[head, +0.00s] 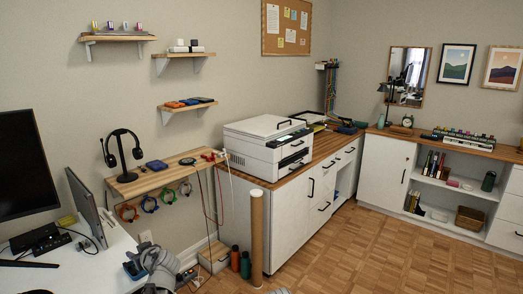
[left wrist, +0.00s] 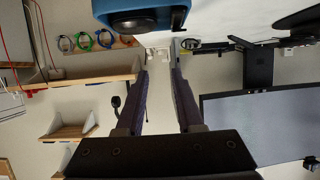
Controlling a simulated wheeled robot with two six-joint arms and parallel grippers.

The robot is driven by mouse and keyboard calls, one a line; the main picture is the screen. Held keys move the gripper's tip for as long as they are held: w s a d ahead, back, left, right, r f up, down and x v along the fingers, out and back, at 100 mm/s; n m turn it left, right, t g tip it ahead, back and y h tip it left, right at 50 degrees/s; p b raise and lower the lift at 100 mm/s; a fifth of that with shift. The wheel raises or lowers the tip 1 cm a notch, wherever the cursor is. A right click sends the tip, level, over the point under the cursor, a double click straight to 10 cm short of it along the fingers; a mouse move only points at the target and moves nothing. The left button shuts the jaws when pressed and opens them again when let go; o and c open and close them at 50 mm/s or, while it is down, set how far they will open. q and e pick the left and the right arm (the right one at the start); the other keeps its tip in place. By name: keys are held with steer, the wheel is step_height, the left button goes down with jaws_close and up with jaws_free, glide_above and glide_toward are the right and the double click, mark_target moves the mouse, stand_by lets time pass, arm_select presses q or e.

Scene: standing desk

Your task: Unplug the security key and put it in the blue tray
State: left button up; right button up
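My left gripper (left wrist: 161,72) is open, with its two dark fingers apart in the left wrist view and nothing seen between them. In the head view my grey left arm comes in at the bottom, by the right edge of the white desk. A blue casing with a dark round part (left wrist: 140,12) lies beyond the fingertips; I cannot tell what it is. I cannot pick out the security key in either view. A small flat blue thing (head: 156,165) lies on the wooden wall shelf, and another blue item (head: 347,129) lies on the far counter; I cannot tell whether either is the tray.
Headphones (head: 124,148) stand on the wall shelf (head: 165,172). A printer (head: 268,145) stands on the cabinet, with a cardboard tube (head: 257,235) before it. Open floor lies right.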

arm_select(q)
steer(key=p+v, duration=0.1)
steer(key=v, duration=0.4)
steer(key=shift+s+d+r+p, duration=0.1)
steer(key=shift+s+d+p, duration=0.2)
steer(key=shift+p, duration=0.1)
steer(key=s+d+f+m+g+h, duration=0.35)
steer(key=s+d, duration=0.35)
steer(key=d, duration=0.3)
steer(key=s+d+f+m+g+h, duration=0.2)
steer(key=s+d+f+m, duration=0.4)
steer(key=d, duration=0.4)
steer(key=s+d+f+m+g+h, duration=0.3)
steer(key=s+d+f+m, duration=0.1)
steer(key=s+d, duration=0.45)
step_height(320, 180, up, 15)
steer(key=d+p, duration=0.1)
steer(key=p, duration=1.4)
steer(key=shift+d+r, duration=0.15)
steer(key=shift+d, duration=0.15)
steer(key=shift+w+h, duration=0.1)
steer(key=shift+h, duration=0.15)
